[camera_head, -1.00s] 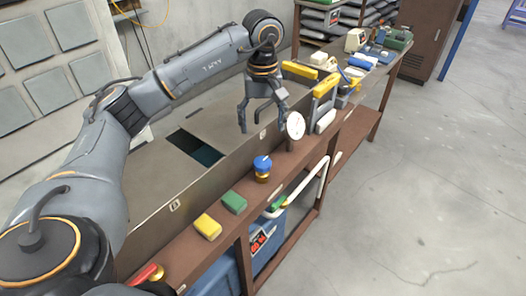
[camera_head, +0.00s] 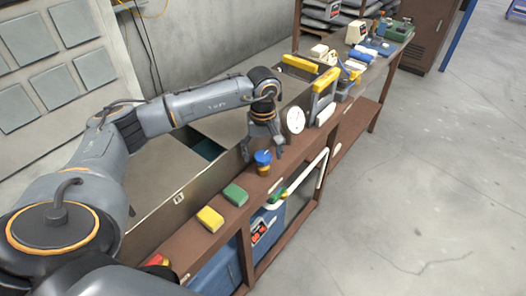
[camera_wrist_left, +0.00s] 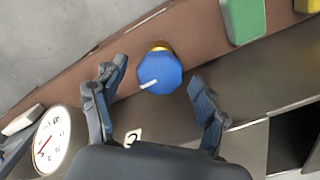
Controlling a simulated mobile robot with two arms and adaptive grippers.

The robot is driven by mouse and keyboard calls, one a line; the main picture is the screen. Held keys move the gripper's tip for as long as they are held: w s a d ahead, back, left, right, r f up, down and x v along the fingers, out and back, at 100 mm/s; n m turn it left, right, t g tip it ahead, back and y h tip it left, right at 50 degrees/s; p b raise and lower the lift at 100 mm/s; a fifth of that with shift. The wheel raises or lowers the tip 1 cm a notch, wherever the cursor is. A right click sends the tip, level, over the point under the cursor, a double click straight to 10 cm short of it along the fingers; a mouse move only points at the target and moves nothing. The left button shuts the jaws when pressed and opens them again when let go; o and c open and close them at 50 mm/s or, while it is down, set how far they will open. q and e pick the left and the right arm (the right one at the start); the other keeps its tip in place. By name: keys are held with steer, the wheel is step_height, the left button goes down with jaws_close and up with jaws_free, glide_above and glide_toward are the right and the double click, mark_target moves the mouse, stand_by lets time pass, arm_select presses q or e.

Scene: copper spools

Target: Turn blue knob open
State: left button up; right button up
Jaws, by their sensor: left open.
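The blue knob (camera_head: 262,157) sits on a brass-coloured base on the brown ledge along the front of the metal tank. In the left wrist view the knob (camera_wrist_left: 160,73) is faceted, with a white mark on its left side. My left gripper (camera_head: 262,150) is open just behind and above the knob in the head view. In the left wrist view its fingers (camera_wrist_left: 158,80) are spread on both sides of the knob, with gaps on each side and no visible contact. My right gripper is not in view.
A white round gauge (camera_head: 295,120) stands close right of the gripper. A green block (camera_head: 235,194) and a yellow block (camera_head: 210,219) lie on the ledge left of the knob. A white pipe (camera_head: 312,177) runs below. The tank has a dark opening (camera_head: 207,149).

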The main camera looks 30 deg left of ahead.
arm_select(q)
steer(key=c, duration=1.2)
steer(key=shift+o, duration=0.2)
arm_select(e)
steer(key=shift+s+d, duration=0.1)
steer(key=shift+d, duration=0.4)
